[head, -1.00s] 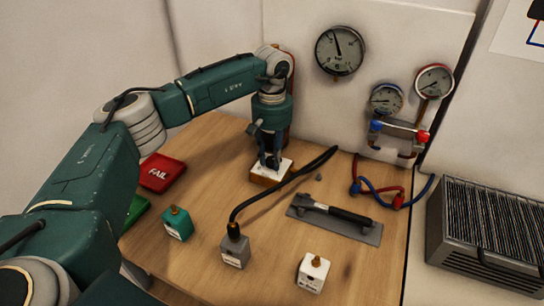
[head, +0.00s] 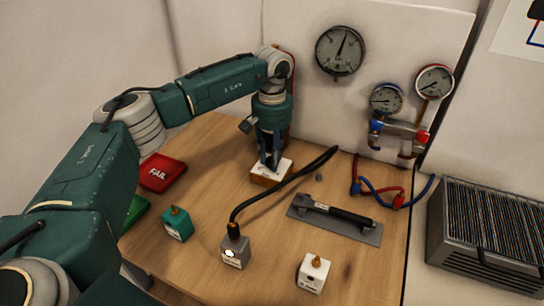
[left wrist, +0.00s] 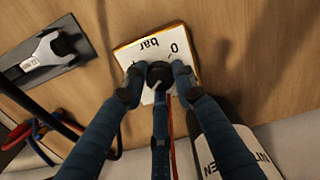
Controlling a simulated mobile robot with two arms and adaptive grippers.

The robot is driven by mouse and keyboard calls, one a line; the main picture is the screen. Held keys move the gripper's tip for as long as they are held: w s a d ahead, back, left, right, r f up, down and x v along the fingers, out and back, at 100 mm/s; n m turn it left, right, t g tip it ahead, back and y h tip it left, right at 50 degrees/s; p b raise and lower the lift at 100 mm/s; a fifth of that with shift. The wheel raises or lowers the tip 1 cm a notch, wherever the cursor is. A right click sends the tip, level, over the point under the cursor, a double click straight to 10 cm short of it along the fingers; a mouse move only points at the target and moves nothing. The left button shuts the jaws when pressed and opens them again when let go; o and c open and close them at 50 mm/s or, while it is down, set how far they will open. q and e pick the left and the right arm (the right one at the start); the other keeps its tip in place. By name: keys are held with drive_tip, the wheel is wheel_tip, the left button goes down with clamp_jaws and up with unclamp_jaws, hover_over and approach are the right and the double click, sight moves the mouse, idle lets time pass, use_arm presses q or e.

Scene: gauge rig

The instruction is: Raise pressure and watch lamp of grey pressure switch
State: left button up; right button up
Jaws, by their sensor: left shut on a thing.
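The grey pressure switch (head: 235,252) stands upright on the bench with a black cable plugged into its top; a bright lamp spot shows on its front. My left gripper (head: 271,164) is shut on a dark knob on the white-topped regulator block (head: 285,167). In the left wrist view my left gripper (left wrist: 159,78) has its fingers around the knob (left wrist: 158,72), above a white plate (left wrist: 150,43) marked "0" and "bar". The large gauge (head: 340,50) on the wall panel has its needle pointing up and slightly right. My right gripper is out of view.
A teal switch (head: 178,224) and a white switch (head: 313,273) stand nearby. A red FAIL tray (head: 162,173) and a green tray (head: 136,209) lie at left. A tool with a black handle lies on a grey mat (head: 365,234). Two smaller gauges hang above a valve manifold (head: 400,132).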

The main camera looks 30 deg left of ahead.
use_arm(q)
drive_tip(key=o, duration=0.9)
drive_tip(key=shift+w+a+r, duration=0.1)
drive_tip(key=shift+w+r, duration=0.05)
drive_tip(key=shift+r, duration=0.05)
drive_tip(key=shift+o, duration=1.3)
drive_tip(key=shift+f, duration=0.1)
wheel_tip(320, 180, up, 12)
